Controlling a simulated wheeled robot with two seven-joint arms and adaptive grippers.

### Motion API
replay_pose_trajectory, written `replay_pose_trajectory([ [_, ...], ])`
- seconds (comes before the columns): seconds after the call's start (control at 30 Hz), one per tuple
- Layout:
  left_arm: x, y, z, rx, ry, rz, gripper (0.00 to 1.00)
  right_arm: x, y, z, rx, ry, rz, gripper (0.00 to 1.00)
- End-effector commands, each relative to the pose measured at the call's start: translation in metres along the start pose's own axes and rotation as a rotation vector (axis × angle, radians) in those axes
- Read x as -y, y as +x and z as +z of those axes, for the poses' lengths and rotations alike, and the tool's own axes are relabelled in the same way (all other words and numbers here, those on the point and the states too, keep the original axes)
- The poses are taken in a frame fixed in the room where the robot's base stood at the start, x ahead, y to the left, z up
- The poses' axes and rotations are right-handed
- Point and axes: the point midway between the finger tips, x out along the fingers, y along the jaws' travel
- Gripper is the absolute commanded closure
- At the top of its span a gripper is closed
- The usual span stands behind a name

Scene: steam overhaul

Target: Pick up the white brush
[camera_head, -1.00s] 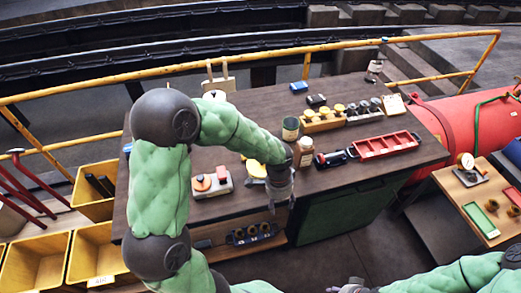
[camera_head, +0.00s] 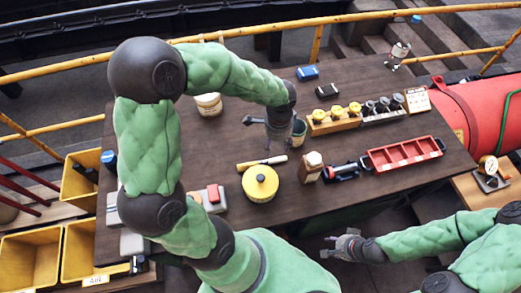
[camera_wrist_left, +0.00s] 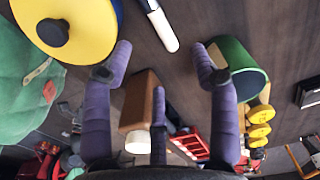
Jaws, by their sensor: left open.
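A slim, pale stick-like tool (camera_head: 262,162), which looks like the white brush, lies on the dark table (camera_head: 225,135) just behind a round yellow-lidded pot (camera_head: 260,183). Its white end (camera_wrist_left: 166,40) shows at the top of the left wrist view, partly cut off by the frame. My left gripper (camera_head: 260,136) hangs above the table just behind the stick, by a green can (camera_head: 299,133). Its fingers are spread and empty (camera_wrist_left: 162,52). My right gripper (camera_head: 330,247) is low in front of the table, away from the stick; its finger opening is unclear.
A brown jar (camera_head: 311,168), a black-handled tool (camera_head: 343,172) and a red tray (camera_head: 405,154) stand to the right. Yellow-topped parts (camera_head: 335,115) sit behind. A cream tub (camera_head: 208,104) stands at back left. Table around the stick's left end is clear.

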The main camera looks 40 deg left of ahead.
Motion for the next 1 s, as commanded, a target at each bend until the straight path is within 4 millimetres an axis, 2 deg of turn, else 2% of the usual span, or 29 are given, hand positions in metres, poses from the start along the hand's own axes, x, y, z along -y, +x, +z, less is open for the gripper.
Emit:
replay_pose_trajectory([
  [0.3,-0.001,0.046,0.001,0.004,0.000,0.004,0.40,-0.004,0.011,0.000,0.001,0.001,0.000,0.60],
  [0.63,-0.001,0.065,0.001,0.003,0.000,0.003,0.40,-0.005,0.015,0.000,0.000,0.000,0.000,0.60],
  [0.9,-0.002,0.102,0.001,0.002,-0.001,0.003,0.40,-0.010,0.027,-0.001,0.000,0.000,0.000,0.60],
  [1.0,-0.001,0.107,0.001,0.002,-0.001,0.002,0.40,-0.010,0.028,-0.001,0.000,0.000,0.000,0.60],
])
